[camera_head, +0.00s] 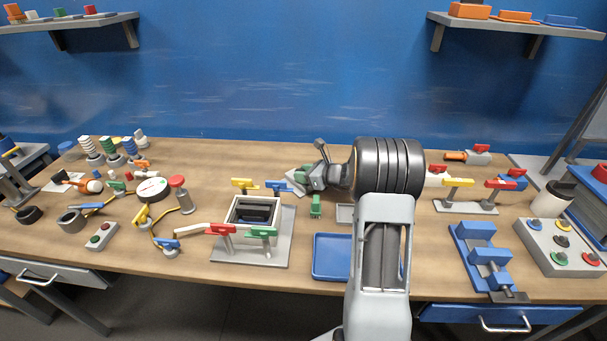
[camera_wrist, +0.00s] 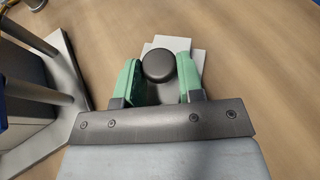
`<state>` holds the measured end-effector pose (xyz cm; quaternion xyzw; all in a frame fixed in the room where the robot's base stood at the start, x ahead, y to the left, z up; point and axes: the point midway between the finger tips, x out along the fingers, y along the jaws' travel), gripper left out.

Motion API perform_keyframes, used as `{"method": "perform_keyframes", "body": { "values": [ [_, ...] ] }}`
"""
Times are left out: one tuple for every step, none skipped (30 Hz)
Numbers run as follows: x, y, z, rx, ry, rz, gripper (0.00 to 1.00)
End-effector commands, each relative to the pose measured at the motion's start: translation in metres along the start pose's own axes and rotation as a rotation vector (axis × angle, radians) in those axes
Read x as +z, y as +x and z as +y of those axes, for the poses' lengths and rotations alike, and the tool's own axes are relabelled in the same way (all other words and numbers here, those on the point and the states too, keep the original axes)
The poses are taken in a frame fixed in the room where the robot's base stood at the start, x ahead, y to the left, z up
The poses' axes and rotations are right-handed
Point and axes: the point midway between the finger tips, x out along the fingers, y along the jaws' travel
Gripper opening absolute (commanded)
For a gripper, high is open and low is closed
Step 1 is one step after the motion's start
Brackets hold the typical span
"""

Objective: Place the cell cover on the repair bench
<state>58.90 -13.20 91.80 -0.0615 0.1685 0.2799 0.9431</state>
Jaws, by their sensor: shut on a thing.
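My gripper (camera_head: 316,206) is low over the wooden repair bench (camera_head: 130,240), right of the open cell (camera_head: 232,213). In the wrist view, its green fingers (camera_wrist: 158,82) are closed on both sides of a round black knob (camera_wrist: 158,65). I take this knob to be the cell cover's handle. Light grey flat pieces show beyond and beneath the knob; which of them is the cover, and whether it touches the bench, I cannot tell. The fingers and palm hide the near part. In the head view the cover cannot be made out clearly.
The cell's grey base with posts (camera_wrist: 68,75) stands close on the left. A blue tray (camera_head: 331,257) lies in front of my gripper. A clamp stand (camera_head: 466,207), a blue fixture (camera_head: 480,258) and a button box (camera_head: 560,247) stand right. Cables and tools crowd the left.

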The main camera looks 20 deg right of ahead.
Motion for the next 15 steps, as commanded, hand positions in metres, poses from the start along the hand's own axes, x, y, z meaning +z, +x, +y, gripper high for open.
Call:
{"method": "perform_keyframes", "body": {
  "values": [
    [-0.0027, 0.0011, 0.0, 0.0, 0.0, -0.001, 0.0],
    [-0.0015, 0.0006, 0.0, 0.0, 0.0, 0.0, 0.38],
    [-0.0012, 0.0005, 0.0001, 0.0, 0.0, 0.0, 0.41],
    [-0.0012, 0.0005, 0.0001, 0.0, 0.0, 0.0, 0.44],
    [-0.0012, 0.0005, 0.0001, 0.0, 0.0, 0.0, 0.47],
    [-0.0012, 0.0005, 0.0001, 0.0, 0.0, 0.0, 0.51],
    [-0.0012, 0.0005, 0.0001, 0.0, 0.0, 0.0, 0.54],
    [-0.0012, 0.0005, 0.0001, 0.0, 0.0, 0.0, 0.57],
    [-0.0012, 0.0005, 0.0001, 0.0, 0.0, 0.0, 0.6],
    [-0.0012, 0.0005, 0.0001, 0.0, 0.0, 0.0, 0.6],
    [-0.0011, 0.0005, 0.0001, 0.0, 0.0, 0.0, 0.6],
    [-0.0011, 0.0005, 0.0001, 0.0, 0.0, 0.0, 0.6],
    [-0.0011, 0.0005, 0.0001, 0.0, 0.0, 0.0, 0.6],
    [-0.0011, 0.0005, 0.0001, 0.0, 0.0, 0.0, 0.6],
    [-0.001, 0.0005, 0.0001, 0.0, 0.0, 0.0, 0.6]
  ]
}}
